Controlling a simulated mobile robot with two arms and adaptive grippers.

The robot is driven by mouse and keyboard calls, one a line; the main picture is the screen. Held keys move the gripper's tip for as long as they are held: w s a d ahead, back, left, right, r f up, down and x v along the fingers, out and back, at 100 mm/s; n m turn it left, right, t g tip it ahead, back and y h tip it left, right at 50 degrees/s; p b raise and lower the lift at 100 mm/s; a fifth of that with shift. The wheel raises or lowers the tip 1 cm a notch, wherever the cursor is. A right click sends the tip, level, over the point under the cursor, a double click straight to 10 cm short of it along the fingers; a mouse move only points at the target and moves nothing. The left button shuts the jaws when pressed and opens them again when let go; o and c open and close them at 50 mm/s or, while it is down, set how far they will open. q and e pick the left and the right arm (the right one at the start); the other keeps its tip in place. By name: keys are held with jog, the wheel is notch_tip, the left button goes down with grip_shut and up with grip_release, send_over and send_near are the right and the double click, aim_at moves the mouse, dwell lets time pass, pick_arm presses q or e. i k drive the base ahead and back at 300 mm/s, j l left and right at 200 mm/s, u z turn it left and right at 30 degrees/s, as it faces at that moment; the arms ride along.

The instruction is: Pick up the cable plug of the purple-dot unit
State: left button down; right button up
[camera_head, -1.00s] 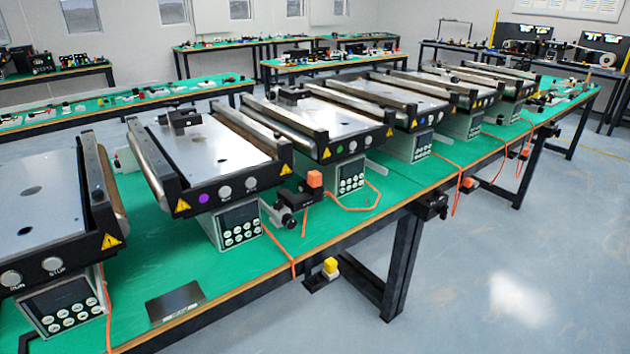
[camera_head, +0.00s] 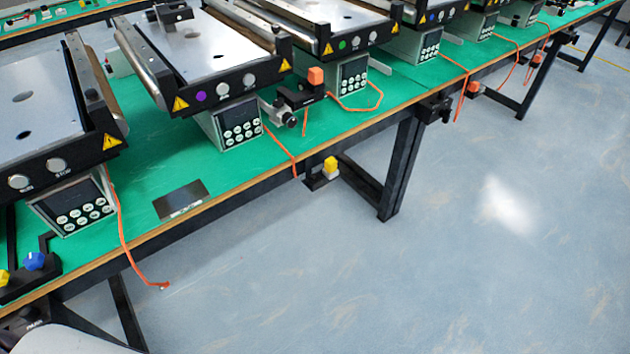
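The purple-dot unit (camera_head: 222,92) is a small conveyor left of the middle of the head view, with a purple dot at its front left corner. Its control box (camera_head: 236,124) with round buttons sits below it on the green table. An orange cable (camera_head: 281,146) runs from the right side of this box toward the table's front edge. The cable's end is near that edge; its plug is too small to make out clearly. Neither of my grippers is in view.
Another conveyor (camera_head: 56,165) stands at left; its orange cable (camera_head: 127,245) hangs over the edge. A black clamp device with an orange block (camera_head: 315,76) stands right of the purple-dot unit. A dark plate (camera_head: 181,199) lies on the green table (camera_head: 135,185). The floor in front is clear.

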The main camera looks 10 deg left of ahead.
aim_at(315, 75)
jog(key=i+j+z, duration=0.45)
jog(key=j, duration=0.3)
jog(key=j+z, duration=0.25)
jog(key=j, duration=0.15)
